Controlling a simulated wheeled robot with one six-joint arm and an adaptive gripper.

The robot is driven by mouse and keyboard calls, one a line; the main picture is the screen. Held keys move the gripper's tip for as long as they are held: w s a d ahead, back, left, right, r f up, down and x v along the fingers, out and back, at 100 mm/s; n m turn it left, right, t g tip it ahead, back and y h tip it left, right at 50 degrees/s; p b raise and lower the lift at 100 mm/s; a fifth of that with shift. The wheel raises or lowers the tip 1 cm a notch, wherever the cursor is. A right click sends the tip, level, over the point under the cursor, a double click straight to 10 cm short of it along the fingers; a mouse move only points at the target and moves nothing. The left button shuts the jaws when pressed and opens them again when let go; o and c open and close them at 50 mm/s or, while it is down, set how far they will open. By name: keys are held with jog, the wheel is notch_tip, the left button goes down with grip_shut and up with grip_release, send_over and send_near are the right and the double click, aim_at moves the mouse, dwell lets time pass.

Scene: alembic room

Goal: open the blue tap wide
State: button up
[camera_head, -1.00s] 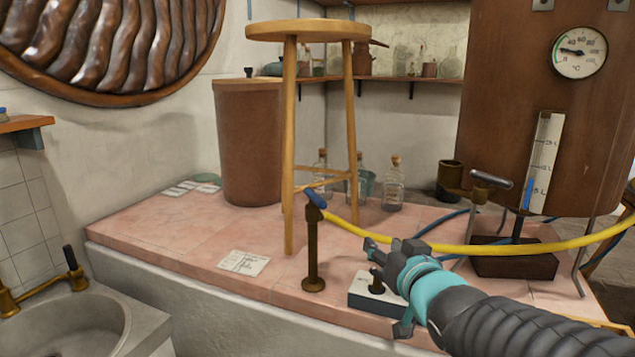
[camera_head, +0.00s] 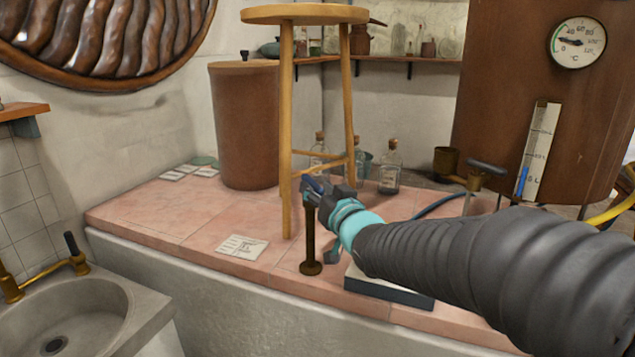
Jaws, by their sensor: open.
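The blue tap is a brown upright post (camera_head: 310,240) with a blue lever on top, standing on the pink tiled bench (camera_head: 200,225). My gripper (camera_head: 312,188) is at the top of the post, with its fingers around or right beside the blue lever (camera_head: 316,185). The gripper is open. The fingers hide most of the lever, so I cannot tell whether they touch it or how far it is turned.
A wooden stool (camera_head: 286,130) stands right behind the tap. A brown tank with a dial (camera_head: 577,42) and a level gauge (camera_head: 538,150) is at the right. A stone sink (camera_head: 85,310) is at the lower left.

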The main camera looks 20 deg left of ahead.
aim_at(311, 180)
jog(key=shift+x, duration=1.95)
